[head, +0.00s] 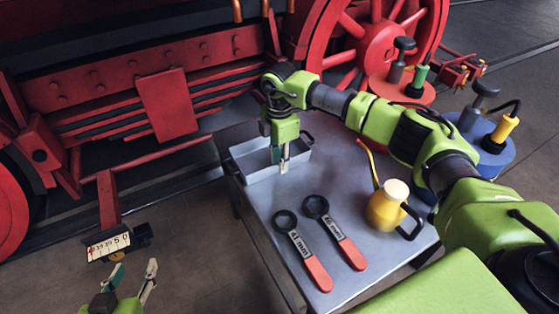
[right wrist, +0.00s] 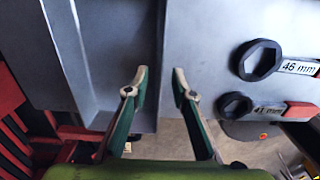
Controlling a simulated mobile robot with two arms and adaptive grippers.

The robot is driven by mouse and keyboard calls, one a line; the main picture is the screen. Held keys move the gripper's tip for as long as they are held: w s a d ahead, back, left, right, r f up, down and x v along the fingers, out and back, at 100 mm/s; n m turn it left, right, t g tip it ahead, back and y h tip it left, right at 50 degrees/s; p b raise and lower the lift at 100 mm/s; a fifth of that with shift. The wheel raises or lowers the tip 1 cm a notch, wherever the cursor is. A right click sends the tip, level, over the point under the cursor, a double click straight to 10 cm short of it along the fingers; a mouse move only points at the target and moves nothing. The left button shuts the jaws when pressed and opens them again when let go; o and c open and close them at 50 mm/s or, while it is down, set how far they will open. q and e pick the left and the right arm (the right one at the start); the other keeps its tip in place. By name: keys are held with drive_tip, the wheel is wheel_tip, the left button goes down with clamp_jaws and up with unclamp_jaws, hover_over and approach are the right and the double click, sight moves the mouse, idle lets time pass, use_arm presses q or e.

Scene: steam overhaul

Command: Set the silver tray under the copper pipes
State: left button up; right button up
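The silver tray (head: 254,173) is a shallow grey box at the far left end of the metal table. In the right wrist view the tray (right wrist: 110,60) fills the left part. My right gripper (head: 280,164) points down at the tray's near right side. Its fingers (right wrist: 159,84) are open, one on either side of the tray's wall in that picture; I cannot tell whether they touch it. Copper pipes (head: 237,11) hang at the top edge, on the red locomotive. Another copper pipe (head: 265,8) is beside it. My left gripper (head: 133,274) is open and empty at lower left.
The metal table (head: 340,192) holds a 41 mm wrench (head: 301,250), a 46 mm wrench (head: 335,233) and a yellow oil can (head: 386,208). Red (head: 402,88) and blue (head: 486,150) round stands hold tools. A gauge plate marked 50 (head: 109,244) is near my left gripper. Floor shows between table and locomotive.

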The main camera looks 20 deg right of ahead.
wheel_tip(320, 180, up, 12)
drive_tip(key=shift+f, duration=0.25)
